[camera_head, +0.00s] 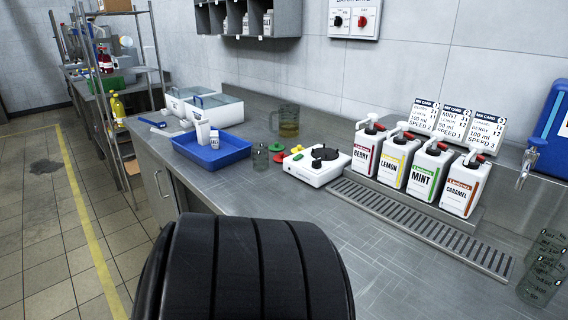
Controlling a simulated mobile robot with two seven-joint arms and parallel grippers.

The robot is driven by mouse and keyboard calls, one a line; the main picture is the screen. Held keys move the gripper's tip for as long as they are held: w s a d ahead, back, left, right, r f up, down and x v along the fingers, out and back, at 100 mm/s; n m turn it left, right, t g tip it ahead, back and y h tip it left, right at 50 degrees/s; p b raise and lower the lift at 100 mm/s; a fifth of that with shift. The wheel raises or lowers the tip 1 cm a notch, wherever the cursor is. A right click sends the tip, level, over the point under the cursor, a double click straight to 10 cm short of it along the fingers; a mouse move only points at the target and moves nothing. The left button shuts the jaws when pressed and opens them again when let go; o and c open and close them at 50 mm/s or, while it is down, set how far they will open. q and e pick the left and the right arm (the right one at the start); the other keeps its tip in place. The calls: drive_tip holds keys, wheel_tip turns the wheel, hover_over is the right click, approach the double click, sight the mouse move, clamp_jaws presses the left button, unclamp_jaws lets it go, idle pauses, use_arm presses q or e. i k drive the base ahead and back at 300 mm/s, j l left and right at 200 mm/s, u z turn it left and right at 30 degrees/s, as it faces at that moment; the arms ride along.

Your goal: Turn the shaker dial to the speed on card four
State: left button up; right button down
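A low white unit (318,172), which looks like the shaker, stands on the steel counter with a black round part on top (325,153). Small red and green parts lie at its left side; I cannot tell which part is the dial or read a setting. Three white mix cards, left (424,117), middle (453,123) and right (485,130), stand behind the bottles. Each carries a speed line, but their card numbers and speed digits are too small to read surely. Neither of my grippers is in view.
Four pump bottles, berry (366,152), lemon (396,162), mint (429,173) and caramel (465,187), stand behind a drain grate (420,224). A blue tray (212,160) and an amber-filled jug (288,121) are left. Glass vessels (540,281) stand front right. A wall panel (354,12) has black and red controls.

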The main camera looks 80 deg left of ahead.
sight(317, 163)
drive_tip(key=u, duration=2.4)
drive_tip(key=z, duration=0.35)
